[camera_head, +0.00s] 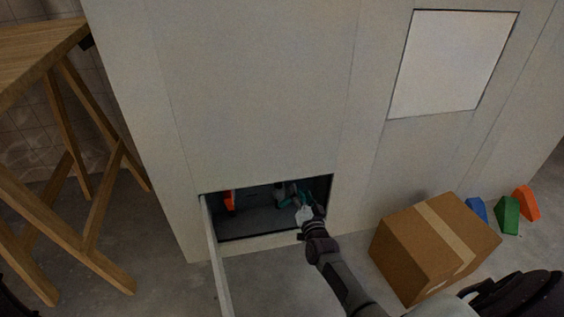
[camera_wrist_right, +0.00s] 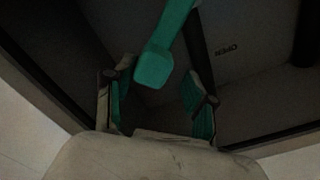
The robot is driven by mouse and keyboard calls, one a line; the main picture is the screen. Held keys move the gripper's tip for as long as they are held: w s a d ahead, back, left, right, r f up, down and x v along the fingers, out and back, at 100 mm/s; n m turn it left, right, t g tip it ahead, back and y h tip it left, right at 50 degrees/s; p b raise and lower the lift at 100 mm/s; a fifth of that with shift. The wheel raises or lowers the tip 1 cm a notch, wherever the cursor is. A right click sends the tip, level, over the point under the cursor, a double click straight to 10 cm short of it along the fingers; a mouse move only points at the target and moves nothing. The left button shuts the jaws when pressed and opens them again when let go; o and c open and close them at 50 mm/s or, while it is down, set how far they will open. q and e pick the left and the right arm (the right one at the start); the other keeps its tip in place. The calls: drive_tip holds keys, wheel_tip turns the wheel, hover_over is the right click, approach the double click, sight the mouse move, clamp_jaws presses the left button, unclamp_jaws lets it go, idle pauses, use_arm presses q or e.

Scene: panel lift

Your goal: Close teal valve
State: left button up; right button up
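The teal valve (camera_head: 283,193) shows small inside a low rectangular opening in the grey wall, partly hidden by my right gripper. In the right wrist view its teal handle (camera_wrist_right: 155,65) hangs down from the top, its rounded end between and just beyond my fingers. My right gripper (camera_head: 303,212) reaches into the opening from the front. In the wrist view its two teal-padded fingers (camera_wrist_right: 158,108) stand apart on either side of the handle, with gaps. My left gripper cannot be made out in the head view.
An orange-red part (camera_head: 230,200) is inside the opening at left. An open panel (camera_head: 214,255) juts out from its left edge. A cardboard box (camera_head: 435,245) stands right of my arm, with coloured wedges (camera_head: 507,215) beyond. A wooden trestle table (camera_head: 60,150) stands at left.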

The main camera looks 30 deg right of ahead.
drive_tip(key=w+a+r+n+b, duration=0.1)
drive_tip(key=a+r+n, duration=0.1)
drive_tip(key=a+n, duration=0.45)
drive_tip(key=s+a+n+p, duration=0.2)
drive_tip(key=s+p, duration=0.6)
drive_tip(key=s, duration=0.5)
drive_tip(key=a+r+t+y+p, duration=0.1)
drive_tip(key=a+r+t, duration=0.1)
drive_tip(key=r, duration=0.9)
drive_tip(key=a+r+n+t+y+p, duration=0.1)
drive_tip(key=r+t, duration=0.3)
drive_tip(key=r, duration=0.8)
drive_tip(key=shift+a+y, duration=0.3)
drive_tip(key=shift+a, duration=0.5)
